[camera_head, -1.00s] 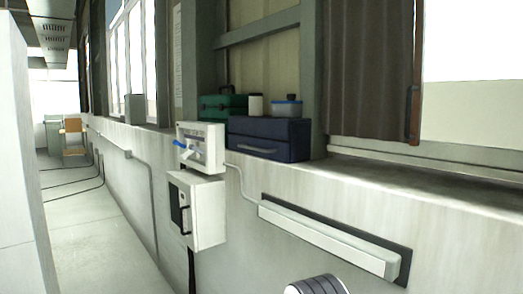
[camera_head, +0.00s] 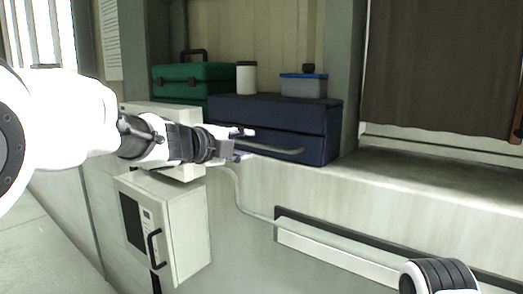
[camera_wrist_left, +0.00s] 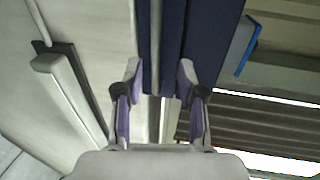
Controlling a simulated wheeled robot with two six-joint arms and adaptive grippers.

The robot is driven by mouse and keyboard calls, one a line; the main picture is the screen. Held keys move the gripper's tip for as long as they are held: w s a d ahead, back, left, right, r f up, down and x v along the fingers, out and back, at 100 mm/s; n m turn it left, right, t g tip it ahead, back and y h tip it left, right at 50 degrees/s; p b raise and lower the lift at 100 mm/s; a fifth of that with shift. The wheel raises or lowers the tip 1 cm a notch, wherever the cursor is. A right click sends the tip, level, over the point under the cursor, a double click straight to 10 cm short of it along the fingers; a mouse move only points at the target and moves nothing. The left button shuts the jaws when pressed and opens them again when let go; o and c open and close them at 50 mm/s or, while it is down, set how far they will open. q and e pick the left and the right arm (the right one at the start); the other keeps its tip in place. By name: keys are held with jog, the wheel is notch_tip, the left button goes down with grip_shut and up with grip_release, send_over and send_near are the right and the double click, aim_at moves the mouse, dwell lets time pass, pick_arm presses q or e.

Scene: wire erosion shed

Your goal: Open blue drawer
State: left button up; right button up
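The blue drawer (camera_head: 316,149) is the lower front of a dark blue box on the wall ledge and looks closed. Its long grey bar handle (camera_head: 278,151) runs across the front. My left gripper (camera_head: 243,144) is at the handle's left end, with its fingers apart. In the left wrist view my left gripper (camera_wrist_left: 160,73) is open, with the drawer's blue front (camera_wrist_left: 172,40) beyond it and a grey bar, apparently the handle (camera_wrist_left: 155,115), between the fingers. I cannot tell whether the fingers touch it. My right gripper is not in view.
A green toolbox (camera_head: 190,80), a white canister (camera_head: 246,78) and a blue-lidded container (camera_head: 303,86) are behind or on the blue box. A white wall cabinet (camera_head: 185,230) hangs below my left arm. A long wall fixture (camera_head: 335,252) runs below the ledge. The ledge at right is clear.

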aim_at(260, 146)
pick_arm(q)
jog(key=p+x, duration=0.1)
jog(key=x, duration=0.5)
jog(key=shift+w+d+f+p, duration=0.2)
jog(key=shift+w+p, duration=0.05)
jog(key=shift+p, duration=0.15)
jog(key=shift+w+d+f, duration=0.15)
jog(key=shift+w, duration=0.2)
jog(key=shift+s, duration=0.1)
grip_shut()
